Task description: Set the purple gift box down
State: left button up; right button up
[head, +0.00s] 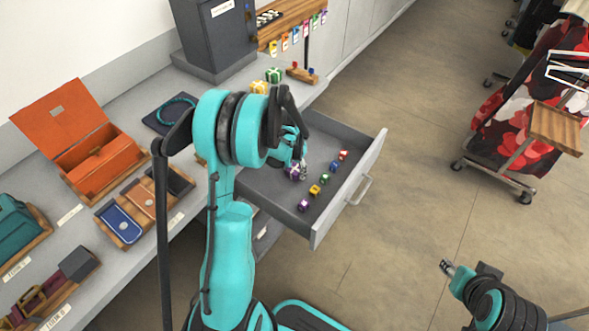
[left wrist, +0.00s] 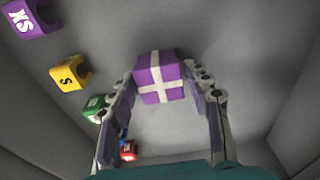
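The purple gift box (head: 293,173) with a white ribbon is inside the open grey drawer (head: 270,198), low over its floor. I cannot tell whether it touches the floor. In the head view my left gripper (head: 299,163) reaches down into the drawer and partly covers the box. My right gripper (head: 447,267) is at the lower right over the floor, far from the drawer; its fingers are too small to read.
Several coloured size markers stand in a row in the drawer, from purple (head: 303,205) to red (head: 343,155). Yellow (head: 259,87) and green (head: 273,75) gift boxes stand on the counter. An orange box (head: 100,150) and trays are at left. A clothes rack stands at right.

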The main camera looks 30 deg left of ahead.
aim_at(292, 172)
pick_arm(q)
jog(key=shift+r, duration=0.15)
jog(key=shift+r+p, duration=0.25)
jog(key=shift+p, duration=0.05)
notch_tip(292, 172, up, 12)
jog(key=s+f+p, duration=0.1)
jog(key=s+p, duration=0.1)
jog(key=p, duration=0.2)
jog(key=s+d+r+t, duration=0.2)
jog(key=s+d+r, duration=0.4)
jog(key=d+r, duration=0.3)
jog(key=s+d+r+t, duration=0.3)
jog(key=s+d, duration=0.4)
jog(key=s, duration=0.3)
jog(key=shift+s+r+n+t, duration=0.2)
jog(key=shift+r+n+t, duration=0.15)
jog(key=shift+n+t, duration=0.05)
